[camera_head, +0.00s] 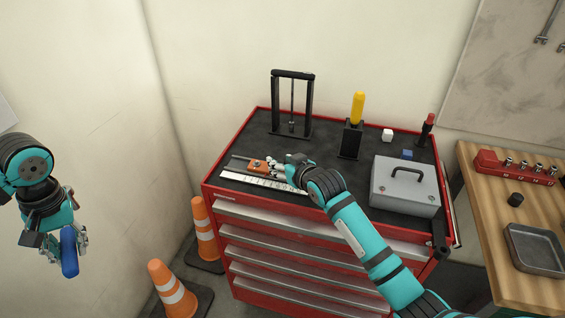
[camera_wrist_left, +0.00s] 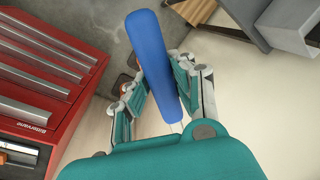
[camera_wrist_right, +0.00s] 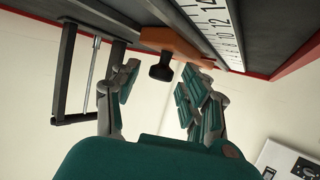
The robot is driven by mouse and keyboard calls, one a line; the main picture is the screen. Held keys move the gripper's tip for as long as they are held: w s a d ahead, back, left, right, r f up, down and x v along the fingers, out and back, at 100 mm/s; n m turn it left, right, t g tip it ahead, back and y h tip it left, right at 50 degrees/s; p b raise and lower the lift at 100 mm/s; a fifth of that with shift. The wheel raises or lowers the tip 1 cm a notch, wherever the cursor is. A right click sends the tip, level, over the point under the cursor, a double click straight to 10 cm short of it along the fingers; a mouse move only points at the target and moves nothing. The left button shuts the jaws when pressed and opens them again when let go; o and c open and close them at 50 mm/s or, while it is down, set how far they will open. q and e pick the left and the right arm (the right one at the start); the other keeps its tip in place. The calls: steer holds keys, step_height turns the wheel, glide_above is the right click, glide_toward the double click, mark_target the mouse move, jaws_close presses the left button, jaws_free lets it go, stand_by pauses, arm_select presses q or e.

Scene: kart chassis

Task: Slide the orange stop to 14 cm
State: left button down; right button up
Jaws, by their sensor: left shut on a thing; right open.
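The orange stop (camera_head: 257,165) sits on a dark rail (camera_head: 238,166) on the red cabinet's top, beside a white ruler (camera_head: 262,181). In the right wrist view the stop (camera_wrist_right: 178,43) has a black knob (camera_wrist_right: 161,68) pointing toward my right gripper (camera_wrist_right: 160,88). That gripper is open, with the knob in line with the gap between its fingers, apart from them. The ruler (camera_wrist_right: 222,30) shows marks around 10 to 14, but the stop's exact reading cannot be told. My left gripper (camera_head: 66,240), off the cabinet's left, is shut on a blue handle-like object (camera_wrist_left: 156,62).
A black frame (camera_head: 292,100) stands behind the rail. A yellow-handled tool in a black block (camera_head: 350,140), a white cube (camera_head: 387,134), a blue cube (camera_head: 407,154) and a grey box (camera_head: 405,188) stand to the right. Traffic cones (camera_head: 172,290) stand on the floor at the left.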

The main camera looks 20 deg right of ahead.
arm_select(q)
steer(key=shift+w, duration=0.1)
arm_select(e)
steer(key=shift+c, duration=0.3)
jaws_close()
